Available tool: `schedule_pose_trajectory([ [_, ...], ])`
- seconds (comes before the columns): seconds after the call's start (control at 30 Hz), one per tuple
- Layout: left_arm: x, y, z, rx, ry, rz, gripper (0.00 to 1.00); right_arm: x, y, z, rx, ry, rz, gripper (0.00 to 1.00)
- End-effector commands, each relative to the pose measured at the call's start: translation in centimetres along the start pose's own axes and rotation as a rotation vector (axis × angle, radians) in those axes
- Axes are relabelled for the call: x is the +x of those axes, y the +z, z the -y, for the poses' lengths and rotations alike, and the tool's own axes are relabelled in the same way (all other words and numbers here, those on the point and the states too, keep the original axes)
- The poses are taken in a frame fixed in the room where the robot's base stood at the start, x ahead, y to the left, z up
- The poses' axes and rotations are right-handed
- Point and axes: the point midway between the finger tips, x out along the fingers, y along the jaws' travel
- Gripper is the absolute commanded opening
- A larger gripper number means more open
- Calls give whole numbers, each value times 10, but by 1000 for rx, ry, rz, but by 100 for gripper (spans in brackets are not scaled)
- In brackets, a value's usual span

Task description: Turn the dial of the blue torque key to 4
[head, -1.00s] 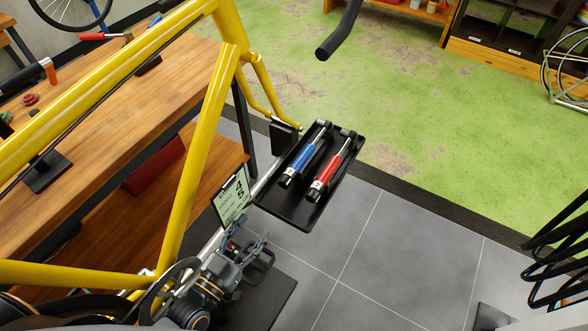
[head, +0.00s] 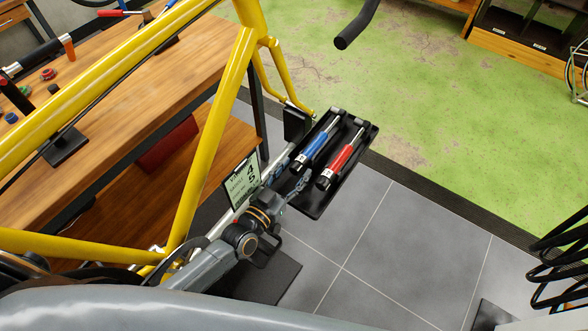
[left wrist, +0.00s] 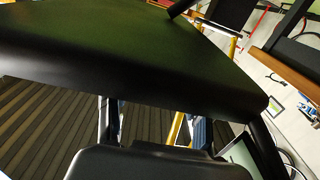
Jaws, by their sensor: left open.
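The blue torque key (head: 318,146) lies in a black tray (head: 313,208), its dial end towards me; the dial's number is too small to read. A red torque key (head: 343,162) lies parallel on its right. My left gripper (head: 289,182) is open and empty at the tray's near left edge, just short of the blue key's handle end. I cannot tell whether it touches the tray. In the left wrist view its two fingers (left wrist: 155,125) are apart beneath a large dark panel, probably the tray; neither key shows there. My right gripper is not in view.
A card (head: 243,183) with a large 4 and 5 stands left of my left gripper. The yellow bike frame (head: 212,140) rises left of the tray. A wooden bench (head: 130,95) stands behind the frame.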

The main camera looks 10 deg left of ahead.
Motion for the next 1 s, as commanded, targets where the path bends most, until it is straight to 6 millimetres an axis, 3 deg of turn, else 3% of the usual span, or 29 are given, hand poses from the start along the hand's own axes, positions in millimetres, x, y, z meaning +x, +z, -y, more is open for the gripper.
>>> schedule_pose_trajectory([
  [0.33,5,0,0,0,0,0,52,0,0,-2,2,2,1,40],
  [0.6,4,0,0,0,0,0,0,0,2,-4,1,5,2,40],
  [1.0,4,0,0,-45,0,1,0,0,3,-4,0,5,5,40],
])
